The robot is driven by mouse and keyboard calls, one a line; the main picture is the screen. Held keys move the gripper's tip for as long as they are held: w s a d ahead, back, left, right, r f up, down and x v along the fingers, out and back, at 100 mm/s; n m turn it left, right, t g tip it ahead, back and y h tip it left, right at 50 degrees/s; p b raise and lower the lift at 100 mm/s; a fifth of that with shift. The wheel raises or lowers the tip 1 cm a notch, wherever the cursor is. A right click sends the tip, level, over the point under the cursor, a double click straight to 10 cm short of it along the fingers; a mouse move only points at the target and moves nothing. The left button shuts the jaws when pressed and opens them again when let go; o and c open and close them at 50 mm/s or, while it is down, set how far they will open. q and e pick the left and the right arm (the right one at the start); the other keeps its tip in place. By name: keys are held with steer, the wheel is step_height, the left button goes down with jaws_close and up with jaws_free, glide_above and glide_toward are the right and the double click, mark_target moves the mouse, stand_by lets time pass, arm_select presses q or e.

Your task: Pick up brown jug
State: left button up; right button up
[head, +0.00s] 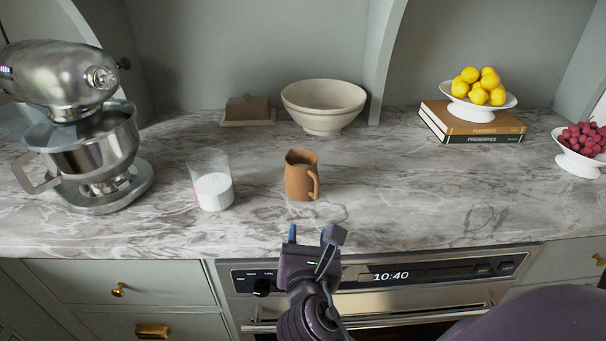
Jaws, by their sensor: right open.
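The brown jug (299,178) stands upright on the marble counter, a little left of the middle of the head view. Its handle is on its right side. My right gripper (313,234) is open and empty, in front of the jug and apart from it, near the counter's front edge. Its two fingertips point toward the jug. My left gripper is not in view.
A glass of white contents (214,191) stands left of the jug. A stand mixer (85,130) is far left. Behind are a butter dish (247,111), a cream bowl (324,105) and books (471,123) under a lemon bowl. Red fruit (583,140) sits far right. Counter (410,190) right of the jug is clear.

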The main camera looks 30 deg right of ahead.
steer(key=r+n, duration=0.1)
steer(key=r, duration=0.1)
steer(key=h, duration=0.1)
glide_toward(305, 181)
steer(key=shift+w+d+r, duration=0.1)
steer(key=shift+d+r, duration=0.1)
steer(key=shift+d, duration=0.4)
steer(key=shift+d+r, duration=0.2)
steer(key=shift+d, duration=0.4)
steer(key=shift+b+x, duration=0.5)
steer(key=shift+x, duration=2.25)
steer(key=shift+d, duration=0.15)
jaws_close()
